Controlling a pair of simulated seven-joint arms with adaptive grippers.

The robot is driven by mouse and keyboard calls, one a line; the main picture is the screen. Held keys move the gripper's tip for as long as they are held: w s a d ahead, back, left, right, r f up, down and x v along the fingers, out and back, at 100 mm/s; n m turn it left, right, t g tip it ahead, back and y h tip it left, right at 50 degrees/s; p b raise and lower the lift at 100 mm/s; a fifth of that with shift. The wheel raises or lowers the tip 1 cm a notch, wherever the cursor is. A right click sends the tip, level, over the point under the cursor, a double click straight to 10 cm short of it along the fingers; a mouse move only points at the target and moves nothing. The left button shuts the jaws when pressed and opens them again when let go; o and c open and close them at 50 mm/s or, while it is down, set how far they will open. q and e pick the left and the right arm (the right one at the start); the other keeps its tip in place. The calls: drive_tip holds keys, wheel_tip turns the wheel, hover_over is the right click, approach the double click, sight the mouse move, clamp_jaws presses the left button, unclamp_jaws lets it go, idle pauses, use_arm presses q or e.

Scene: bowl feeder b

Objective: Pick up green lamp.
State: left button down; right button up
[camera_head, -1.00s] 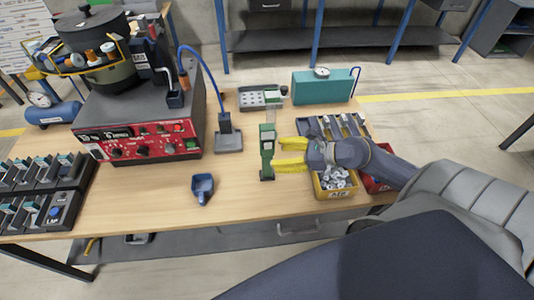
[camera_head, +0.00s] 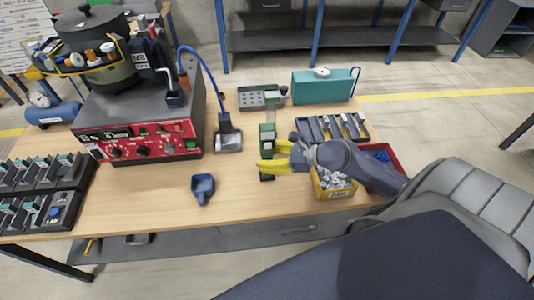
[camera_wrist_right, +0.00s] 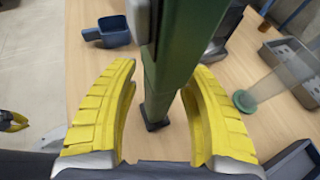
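The green lamp (camera_head: 267,132) is an upright green post on a dark foot, standing near the middle of the table in the head view. My right gripper (camera_head: 268,156) reaches it from the right, its yellow fingers at the lower part of the lamp. In the right wrist view the green lamp (camera_wrist_right: 172,72) runs between the two yellow fingers of my right gripper (camera_wrist_right: 158,85). They are spread, with a gap on the left side; contact on the right is unclear. A small yellow and dark shape at the left edge may be my left gripper (camera_wrist_right: 12,121).
A blue scoop (camera_head: 203,188) lies left of the lamp. A yellow bin (camera_head: 334,193) of metal parts and a red bin (camera_head: 381,174) stand close under my right arm. A grey tray (camera_head: 333,128) and teal case (camera_head: 322,86) are behind. The front middle table is clear.

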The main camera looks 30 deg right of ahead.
clamp_jaws()
idle(0.4)
wheel_tip(320, 180, up, 20)
hover_over(267, 139)
drive_tip(key=w, duration=0.1)
drive_tip(key=shift+w+d, duration=0.2)
drive_tip(key=shift+d, duration=0.25)
drive_tip(key=shift+w+d, duration=0.1)
drive_tip(key=shift+w, duration=0.1)
idle(0.5)
drive_tip(key=shift+f, duration=5.95)
